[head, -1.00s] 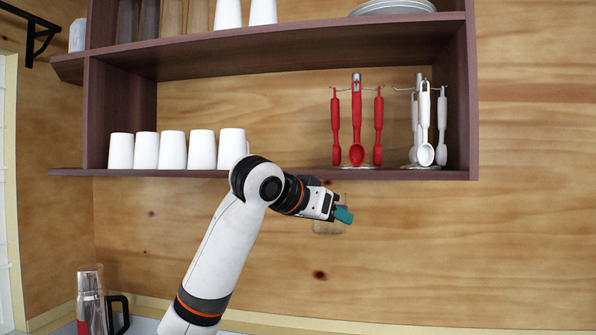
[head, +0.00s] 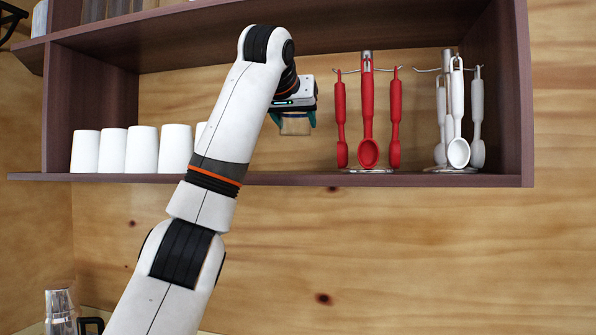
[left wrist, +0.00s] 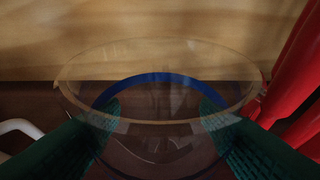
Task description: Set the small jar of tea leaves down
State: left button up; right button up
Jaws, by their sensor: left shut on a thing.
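The small jar (head: 296,127) is clear, and the tan seen through it may be the wall or its contents. My left gripper (head: 292,117) is shut on it, with the teal fingers on either side. In the head view the jar appears above the lower shelf board, between the white cups and the red utensils. In the left wrist view the jar's round rim (left wrist: 160,122) lies between the green fingers, with a blue ring inside. I cannot make out tea leaves. My right gripper is not in view.
The lower shelf (head: 300,179) holds a row of white cups (head: 142,149) at left, partly hidden by my arm. A red utensil stand (head: 367,110) and a white utensil stand (head: 457,115) stand at right. Shelf room shows between my arm and the red utensils.

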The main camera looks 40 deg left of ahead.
aim_at(290, 132)
pick_arm(q)
jog(key=s+f, duration=0.1)
jog(key=s+d, duration=0.1)
jog(key=shift+s+d+f, duration=0.15)
jog(key=shift+s+f, duration=0.15)
jog(key=shift+f, duration=0.1)
jog(key=shift+s+d+f, duration=0.15)
jog(key=shift+s+f, duration=0.1)
jog(key=shift+f, duration=0.4)
jog(key=f, duration=0.1)
jog(key=w+f, duration=0.1)
jog(key=f, duration=0.1)
jog(key=shift+w+a, duration=0.15)
jog(key=shift+a, duration=0.2)
jog(key=shift+f, duration=0.7)
jog(key=shift+s+d+r, duration=0.1)
jog(key=shift+s+d, duration=0.1)
jog(key=shift+s, duration=0.1)
jog(key=shift+w, duration=0.1)
jog(key=o, duration=1.1)
jog(key=shift+w+a+f, duration=0.1)
jog(key=shift+f, duration=0.1)
jog(key=shift+c, duration=0.2)
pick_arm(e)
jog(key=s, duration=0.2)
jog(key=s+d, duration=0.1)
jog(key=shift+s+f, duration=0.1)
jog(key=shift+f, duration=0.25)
